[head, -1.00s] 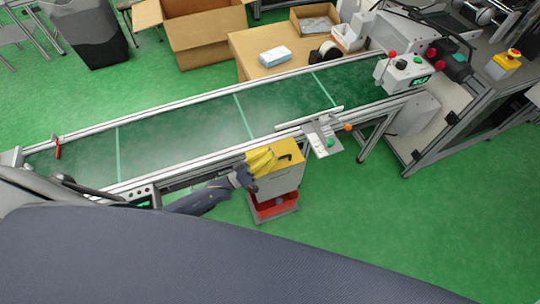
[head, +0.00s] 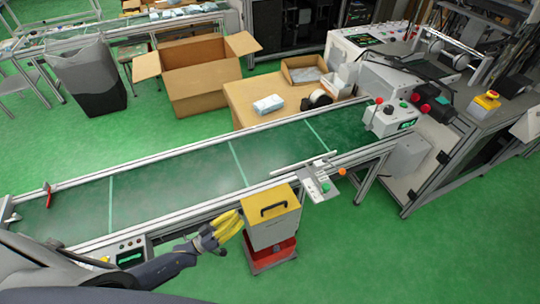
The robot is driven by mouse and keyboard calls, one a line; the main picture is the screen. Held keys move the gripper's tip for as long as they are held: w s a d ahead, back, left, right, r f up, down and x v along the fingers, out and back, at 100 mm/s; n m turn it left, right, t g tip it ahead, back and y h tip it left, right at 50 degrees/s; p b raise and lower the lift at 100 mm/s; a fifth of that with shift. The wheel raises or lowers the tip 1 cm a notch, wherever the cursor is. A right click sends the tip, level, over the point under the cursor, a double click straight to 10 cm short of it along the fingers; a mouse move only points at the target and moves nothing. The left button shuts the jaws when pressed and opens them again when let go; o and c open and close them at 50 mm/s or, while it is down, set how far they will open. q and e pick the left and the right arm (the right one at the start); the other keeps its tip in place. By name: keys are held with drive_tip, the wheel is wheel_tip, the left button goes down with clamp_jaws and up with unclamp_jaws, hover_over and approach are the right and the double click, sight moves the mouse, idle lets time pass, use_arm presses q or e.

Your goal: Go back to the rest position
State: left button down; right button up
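My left gripper (head: 227,228), dark grey with yellow fingers, is at the lower middle of the head view, in front of the conveyor's near rail. Its fingers point right, toward a grey box with a yellow top and black handle (head: 271,212) on a red base. In the picture the fingertips lie at the box's left edge; I cannot tell whether they touch it. The fingers look close together, but their opening is not clear. I see nothing held in them. My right gripper is out of view.
A green conveyor (head: 180,178) runs across the view, its belt empty. A small control box (head: 390,119) stands at its right end. Behind it are an open cardboard box (head: 195,85) and a wooden table (head: 240,100) with a blue-white pack (head: 268,104). Green floor lies open at lower right.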

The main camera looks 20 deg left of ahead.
use_arm(q)
drive_tip(key=s+a+f+g+y, duration=0.1)
drive_tip(key=s+f+g+y, duration=0.2)
drive_tip(key=f, duration=0.6)
drive_tip(key=s+a+f+y, duration=0.1)
drive_tip(key=s+f+y, duration=0.3)
drive_tip(key=f, duration=0.5)
drive_tip(key=s+a+f+g+y, duration=0.1)
drive_tip(key=s+f+g+y, duration=0.2)
drive_tip(key=f, duration=0.6)
drive_tip(key=s+f+g+y, duration=0.1)
drive_tip(key=s+f, duration=0.3)
drive_tip(key=s, duration=0.5)
drive_tip(key=s+d+f+m+g+y, duration=0.1)
drive_tip(key=s+f+g, duration=0.3)
drive_tip(key=s, duration=0.6)
drive_tip(key=s+f+m+g+y, duration=0.1)
drive_tip(key=s+f+g, duration=0.2)
drive_tip(key=s+f, duration=0.3)
drive_tip(key=s, duration=0.4)
drive_tip(key=shift+d+y, duration=0.15)
drive_tip(key=shift+y, duration=0.25)
drive_tip(key=shift+s, duration=0.1)
